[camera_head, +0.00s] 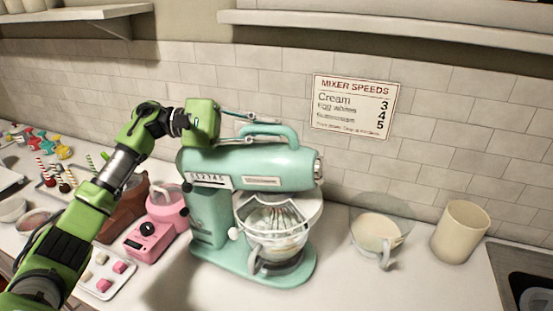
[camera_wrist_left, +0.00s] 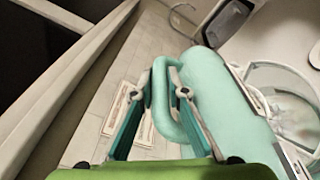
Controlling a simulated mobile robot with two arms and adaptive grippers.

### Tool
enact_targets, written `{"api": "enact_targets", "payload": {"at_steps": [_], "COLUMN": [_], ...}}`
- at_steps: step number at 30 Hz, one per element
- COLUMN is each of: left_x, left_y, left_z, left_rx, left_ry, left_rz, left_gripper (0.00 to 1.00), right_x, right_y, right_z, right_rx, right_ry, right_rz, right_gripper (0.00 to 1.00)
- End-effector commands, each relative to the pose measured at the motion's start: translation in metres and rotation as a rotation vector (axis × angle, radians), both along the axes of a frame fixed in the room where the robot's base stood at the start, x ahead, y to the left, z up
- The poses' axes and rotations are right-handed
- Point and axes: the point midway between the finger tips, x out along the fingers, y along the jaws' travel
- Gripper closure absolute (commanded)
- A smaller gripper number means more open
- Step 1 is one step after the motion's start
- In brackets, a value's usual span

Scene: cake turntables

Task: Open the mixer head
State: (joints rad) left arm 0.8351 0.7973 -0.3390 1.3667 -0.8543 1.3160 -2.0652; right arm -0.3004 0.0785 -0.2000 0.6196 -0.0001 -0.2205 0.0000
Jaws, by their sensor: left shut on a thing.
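The mint-green stand mixer (camera_head: 215,215) stands on the counter, its head (camera_head: 290,172) lying level over a clear glass bowl (camera_head: 282,225) with a wire whisk inside. A loop handle (camera_head: 290,131) rises from the top of the head. My left gripper (camera_head: 280,125) reaches in from the left and is shut on this handle. In the left wrist view the two fingers of the left gripper (camera_wrist_left: 163,80) sit on both sides of the handle (camera_wrist_left: 165,120), with the mixer head (camera_wrist_left: 225,105) beside it. My right gripper is not in view.
A pink scale (camera_head: 145,240) and a tray of pink and white pieces (camera_head: 107,277) stand left of the mixer. A glass measuring jug (camera_head: 378,235) and a beige cup (camera_head: 461,232) stand right. A sink (camera_head: 520,275) is at far right. A shelf (camera_head: 400,30) hangs above.

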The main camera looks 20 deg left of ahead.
Motion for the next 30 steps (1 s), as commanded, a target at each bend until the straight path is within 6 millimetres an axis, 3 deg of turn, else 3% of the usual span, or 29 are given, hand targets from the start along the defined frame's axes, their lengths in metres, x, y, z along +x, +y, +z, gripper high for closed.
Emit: {"api": "enact_targets", "payload": {"at_steps": [1,15,21,30], "left_x": [0.001,0.002,0.004,0.005], "left_y": [0.006,0.076,0.113,0.151], "left_z": [-0.005,0.043,0.058,0.068], "left_rx": [-0.035,-0.378,-0.538,-0.698], "left_ry": [-0.005,0.008,0.014,0.023], "left_rz": [0.001,-0.001,0.0,0.0], "left_gripper": [1.0,1.0,1.0,1.0], "right_x": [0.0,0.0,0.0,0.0], "right_y": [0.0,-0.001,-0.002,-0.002], "right_z": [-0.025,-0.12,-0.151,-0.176], "right_rx": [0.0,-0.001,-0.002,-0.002], "right_ry": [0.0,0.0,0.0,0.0], "right_rz": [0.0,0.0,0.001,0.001], "right_gripper": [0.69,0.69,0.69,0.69]}}
